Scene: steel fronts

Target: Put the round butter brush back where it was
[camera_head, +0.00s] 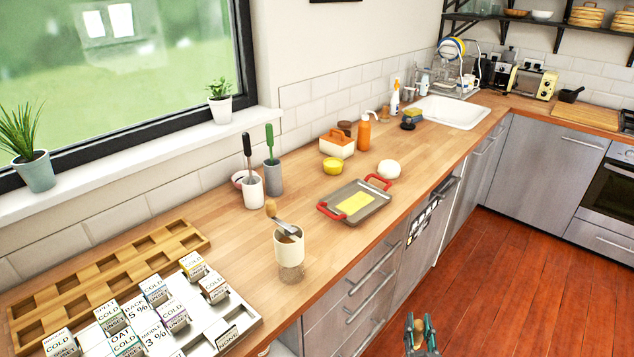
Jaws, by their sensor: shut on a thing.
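My gripper (421,336) shows at the bottom edge, low in front of the cabinets and over the red floor. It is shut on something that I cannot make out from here. A cream pot (290,248) stands near the counter's front edge. A tan round-ended tool (271,208) and a flat grey piece (284,225) stick out of it, leaning left. A white pot (253,193) with a dark-handled tool (247,146) and a grey pot (274,181) with a green-handled tool (269,136) stand behind. I cannot tell which tool is the round butter brush.
A grey tray (373,209) with red handles holds a yellow slab (355,203). A yellow bowl (332,165), a white ball (389,168) and a butter dish (336,143) stand beyond. Labelled cartons (159,293) and a wooden slotted rack (62,299) fill the left.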

